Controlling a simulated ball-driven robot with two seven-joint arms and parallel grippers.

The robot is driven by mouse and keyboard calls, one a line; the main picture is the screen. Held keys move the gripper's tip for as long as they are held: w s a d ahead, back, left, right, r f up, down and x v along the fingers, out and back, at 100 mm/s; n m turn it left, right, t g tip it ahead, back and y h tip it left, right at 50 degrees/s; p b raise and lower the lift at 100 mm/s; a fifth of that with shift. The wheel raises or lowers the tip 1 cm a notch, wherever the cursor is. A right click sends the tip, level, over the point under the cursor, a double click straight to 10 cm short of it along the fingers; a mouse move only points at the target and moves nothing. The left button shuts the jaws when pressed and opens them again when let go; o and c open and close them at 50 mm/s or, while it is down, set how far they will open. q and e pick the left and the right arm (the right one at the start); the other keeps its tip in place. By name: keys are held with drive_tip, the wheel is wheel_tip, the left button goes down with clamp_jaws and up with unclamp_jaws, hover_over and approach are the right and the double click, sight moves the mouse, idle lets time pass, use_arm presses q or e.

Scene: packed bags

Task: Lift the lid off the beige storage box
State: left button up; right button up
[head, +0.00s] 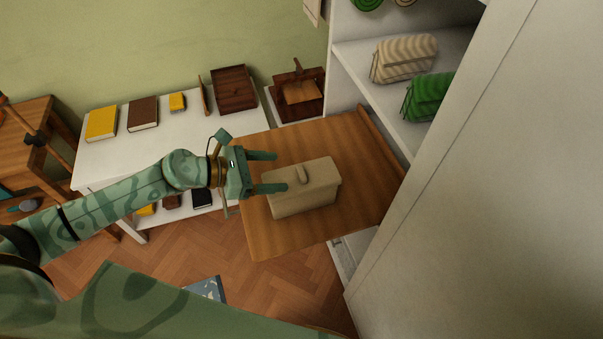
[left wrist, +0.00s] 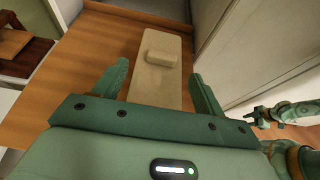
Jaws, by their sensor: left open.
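The beige storage box (head: 306,203) stands on a wooden table near its middle, with its lid (head: 322,172) on. A raised block handle (head: 302,174) sits on the lid; the handle (left wrist: 161,58) also shows in the left wrist view. My left gripper (head: 280,171) is open and empty, at the left side of the box with its fingers pointing toward it. In the left wrist view the lid lies ahead between the two fingers, and the handle is beyond the fingertips. My right gripper (left wrist: 257,117) shows small at the right of the left wrist view; its jaw state is unclear.
The wooden table (head: 265,235) has bare space around the box. A white shelf unit (head: 375,55) with striped bags and a tall pale panel (head: 480,180) stand close on the right. A white table (head: 110,155) with books and a wooden tray is behind left.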

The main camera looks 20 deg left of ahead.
sight(298, 172)
use_arm(q)
drive_tip(key=x, duration=0.5)
drive_tip(key=shift+d+f+p, duration=0.1)
drive_tip(key=shift+d+p, duration=0.2)
drive_tip(key=shift+p, duration=0.05)
drive_tip(key=c, duration=1.1)
drive_tip(key=shift+o, duration=0.2)
